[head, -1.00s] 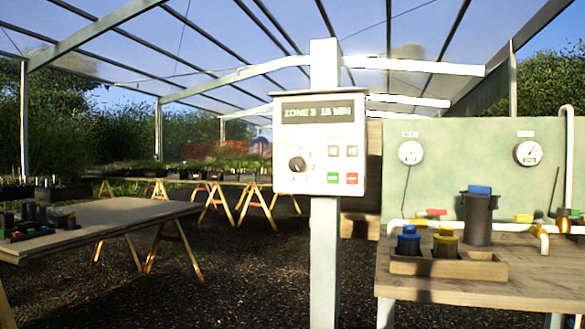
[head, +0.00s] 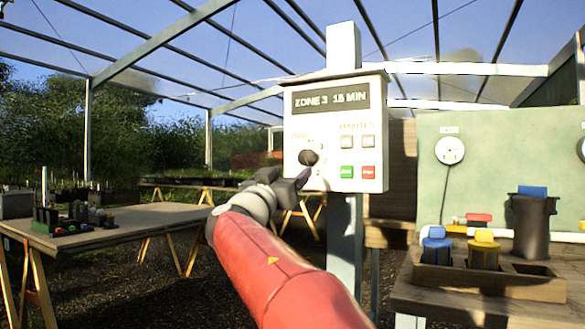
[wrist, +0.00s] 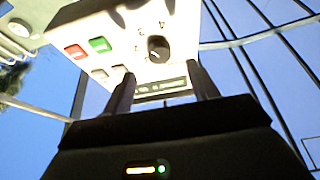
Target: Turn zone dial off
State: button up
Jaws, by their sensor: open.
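The zone dial (head: 308,158) is a round black knob on the left of a white control box (head: 378,105). The box's display (head: 332,99) reads "ZONE 3 15 MIN". In the head view my gripper (head: 301,178) is in front of the box, just below the dial, and overlaps the lower dial markings. In the wrist view the box appears upside down, and the dial (wrist: 158,49) lies beyond my gripper (wrist: 162,84), between the lines of its two spread, empty fingers. They look apart from the dial. The exact pointer direction is too small to tell.
Green (head: 347,171) and red (head: 368,172) buttons sit right of the dial, below two grey ones. A bench with a wooden tray (head: 488,283) stands at the right. Another table (head: 130,222) stands at the left. A post carries the box.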

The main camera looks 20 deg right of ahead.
aim_at(305, 161)
jog(key=p+x, duration=0.2)
jog(key=x, duration=0.4)
jog(key=shift+d+r+p, duration=0.15)
jog(key=shift+r+p, duration=0.1)
jog(key=shift+p, duration=0.1)
jog(key=shift+w+d+r, duration=0.15)
jog(key=shift+w+d, duration=0.25)
jog(key=shift+d, duration=0.05)
jog(key=c, duration=1)
